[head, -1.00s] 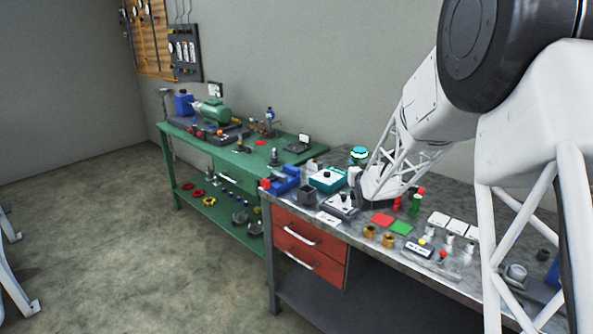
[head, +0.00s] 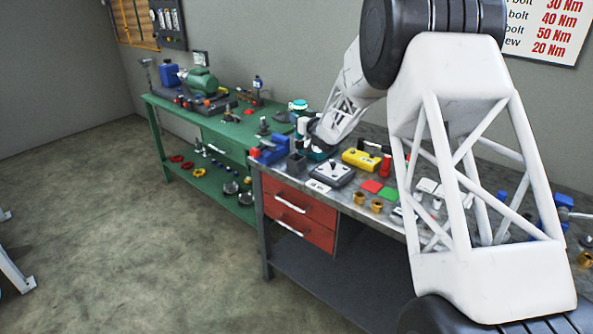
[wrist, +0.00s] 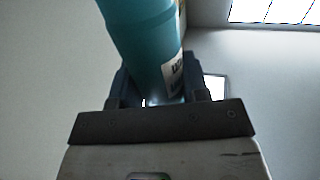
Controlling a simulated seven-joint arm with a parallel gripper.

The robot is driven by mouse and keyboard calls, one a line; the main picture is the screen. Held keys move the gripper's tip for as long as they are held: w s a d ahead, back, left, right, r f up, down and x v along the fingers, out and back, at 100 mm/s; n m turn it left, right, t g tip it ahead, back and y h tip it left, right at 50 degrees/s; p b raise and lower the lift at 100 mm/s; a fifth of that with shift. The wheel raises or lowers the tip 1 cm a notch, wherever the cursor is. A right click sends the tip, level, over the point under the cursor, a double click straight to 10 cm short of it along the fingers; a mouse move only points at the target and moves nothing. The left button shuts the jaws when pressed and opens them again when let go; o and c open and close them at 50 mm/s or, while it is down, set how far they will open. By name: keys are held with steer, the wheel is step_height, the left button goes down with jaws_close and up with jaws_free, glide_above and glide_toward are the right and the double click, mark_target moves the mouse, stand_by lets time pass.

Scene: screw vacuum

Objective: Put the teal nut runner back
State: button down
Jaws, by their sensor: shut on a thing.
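The teal nut runner (wrist: 140,40) fills the upper middle of the wrist view, a teal cylinder with a white label. My gripper (wrist: 158,88) is shut around it, with a dark finger on each side. In the head view the nut runner (head: 298,105) shows as a small teal-topped piece at the end of my arm. My gripper (head: 303,127) is there above the left end of the grey bench (head: 345,143), near the teal box (head: 318,153). The nut runner's lower part is hard to make out. I cannot pick out its holder.
A blue vise (head: 270,152), dark cup (head: 296,165), grey joystick box (head: 332,172) and yellow box (head: 362,160) crowd the grey bench. The green bench (head: 222,135) at the left carries a green motor (head: 199,82). My arm hides part of the grey bench's right side.

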mark_target(301, 145)
steer(key=shift+w+a+y, duration=0.3)
steer(key=shift+w+a, duration=0.1)
steer(key=shift+a, duration=0.2)
steer(key=shift+f, duration=3.15)
steer(key=shift+f, duration=2.6)
steer(key=c, duration=0.6)
jaws_free()
steer(key=shift+r, duration=0.15)
